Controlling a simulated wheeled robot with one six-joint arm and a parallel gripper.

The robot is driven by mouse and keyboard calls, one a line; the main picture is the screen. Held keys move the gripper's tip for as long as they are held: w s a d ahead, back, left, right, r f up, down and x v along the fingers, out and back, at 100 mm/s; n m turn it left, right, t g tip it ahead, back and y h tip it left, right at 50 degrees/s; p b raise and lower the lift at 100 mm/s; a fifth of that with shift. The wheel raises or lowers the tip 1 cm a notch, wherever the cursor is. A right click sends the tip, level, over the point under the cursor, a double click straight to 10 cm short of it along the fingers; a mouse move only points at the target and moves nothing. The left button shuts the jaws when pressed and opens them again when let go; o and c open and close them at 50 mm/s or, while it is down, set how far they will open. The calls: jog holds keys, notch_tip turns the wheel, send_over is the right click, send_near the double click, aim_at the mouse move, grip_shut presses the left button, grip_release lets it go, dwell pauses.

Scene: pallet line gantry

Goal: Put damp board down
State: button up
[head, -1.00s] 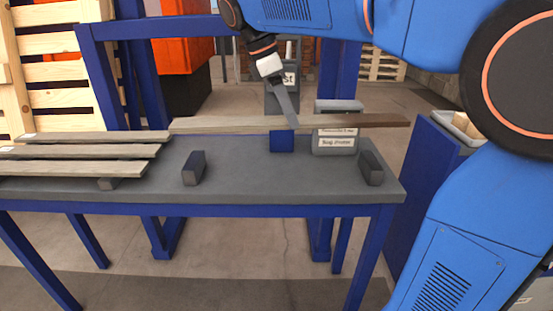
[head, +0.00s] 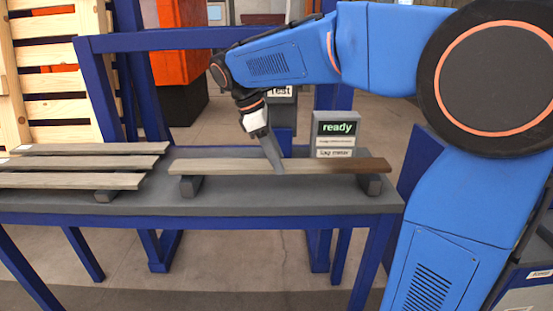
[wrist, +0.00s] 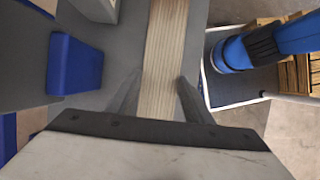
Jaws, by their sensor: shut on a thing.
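The board (head: 220,167) is long, pale grey-brown, with a darker brown right end. In the head view it lies level across two dark support blocks, the left block (head: 190,186) and the right block (head: 369,184), on the grey bench. It appears to rest on both. My gripper (head: 279,171) is shut on the board near its middle, coming down from above. In the wrist view the board (wrist: 165,60) runs between the two fingers of my gripper (wrist: 160,95).
The grey bench (head: 240,202) has several loose boards (head: 80,164) at its left. A meter with a "ready" display (head: 338,128) stands behind the board's right half. A blue block (wrist: 75,65) shows left in the wrist view. Slatted pale wood (head: 50,80) stands behind at left.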

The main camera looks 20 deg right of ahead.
jog(key=shift+f, duration=0.25)
jog(key=shift+f, duration=0.15)
jog(key=o, duration=1.2)
jog(key=v, duration=1.2)
jog(key=s+d+f+m+t+y, duration=0.25)
jog(key=s+d+f+m, duration=0.45)
jog(key=s, duration=0.5)
jog(key=s+d+f+m+t, duration=0.1)
jog(key=s+f+m, duration=0.1)
jog(key=s+f, duration=0.2)
jog(key=s+d+f+m+t+y, duration=0.1)
jog(key=s+d+f+m, duration=0.1)
jog(key=s+f+m, duration=0.1)
jog(key=s+d+f+m+t+y, duration=0.1)
jog(key=s+f+m, duration=0.1)
jog(key=s+f, duration=0.4)
jog(key=shift+d+f+t, duration=0.25)
jog(key=shift+f+t, duration=0.1)
jog(key=shift+f, duration=0.45)
